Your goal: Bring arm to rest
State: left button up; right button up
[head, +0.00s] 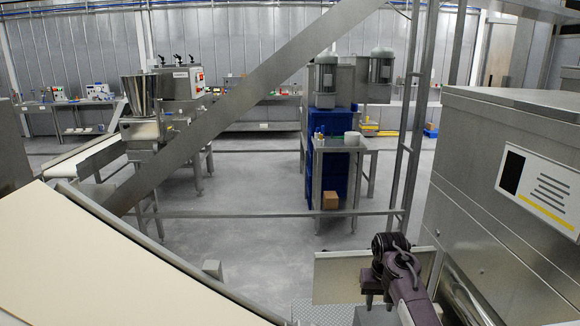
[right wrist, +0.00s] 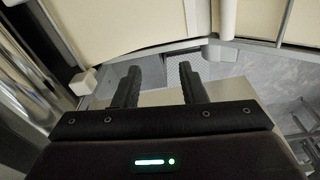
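My right arm comes up from the bottom right of the head view, and its gripper (head: 372,298) is low in the picture, partly hidden by the arm's own links. In the right wrist view the two dark fingers of this gripper (right wrist: 158,88) stand apart with nothing between them. Beyond the fingers is a pale flat panel (right wrist: 158,98), which also shows beside the arm in the head view (head: 338,278). My left gripper is in neither view.
A wide cream belt (head: 80,265) with a metal edge fills the lower left. A large steel cabinet (head: 480,150) with a label stands close on the right. A diagonal metal beam (head: 235,105) crosses the view. Open grey floor (head: 250,240) lies beyond.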

jog(key=s+f+n+t, duration=0.1)
jog(key=s+f, duration=0.3)
jog(key=s, duration=0.5)
jog(key=s+f, duration=0.4)
jog(key=s, duration=0.4)
jog(key=s+a+r+n+t, duration=0.1)
jog(key=s+a+r, duration=0.15)
jog(key=s, duration=0.75)
jog(key=s+a+r+n, duration=0.1)
jog(key=s+r, duration=0.3)
jog(key=s, duration=0.6)
notch_tip(320, 180, down, 33)
jog(key=b, duration=0.5)
jog(key=s+d+f+g+b, duration=0.1)
jog(key=s+f+b, duration=0.1)
jog(key=s+f, duration=0.8)
jog(key=s+d+f+g+b, duration=0.1)
jog(key=s+d+f+b, duration=0.1)
jog(key=s+f, duration=0.9)
notch_tip(320, 180, down, 5)
jog(key=shift+d+r+n+b, duration=0.2)
jog(key=shift+n+b, duration=0.1)
jog(key=shift+b, duration=0.2)
